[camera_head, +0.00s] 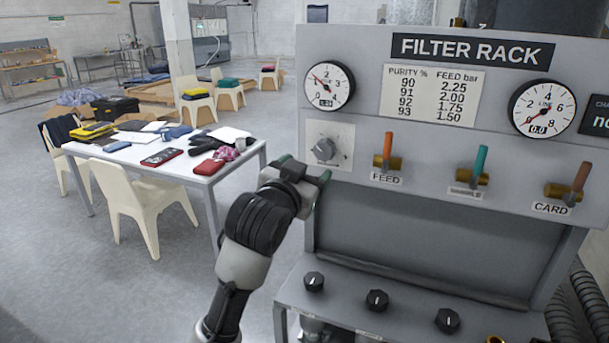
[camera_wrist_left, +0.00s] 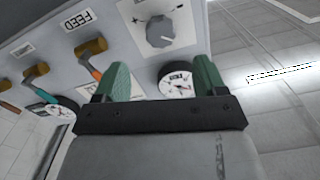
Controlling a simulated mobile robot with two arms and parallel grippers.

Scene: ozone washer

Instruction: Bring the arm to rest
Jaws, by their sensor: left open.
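My left gripper (camera_head: 305,168) is in front of the lower left part of the filter rack panel (camera_head: 440,65), just below and left of the grey knob (camera_head: 324,149). Its two green fingers are spread with nothing between them; they also show in the left wrist view (camera_wrist_left: 162,80). In that view the knob (camera_wrist_left: 158,25) lies beyond the fingertips, apart from them. My left arm (camera_head: 243,262) rises from the bottom of the head view. My right gripper is not in view.
The panel carries an orange FEED lever (camera_head: 388,148), a teal lever (camera_head: 480,163), a brown CARD lever (camera_head: 579,180) and two round gauges. Black knobs sit on the lower shelf (camera_head: 408,312). A white table (camera_head: 205,170) with folded clothes and chairs stands left; open floor lies in front of it.

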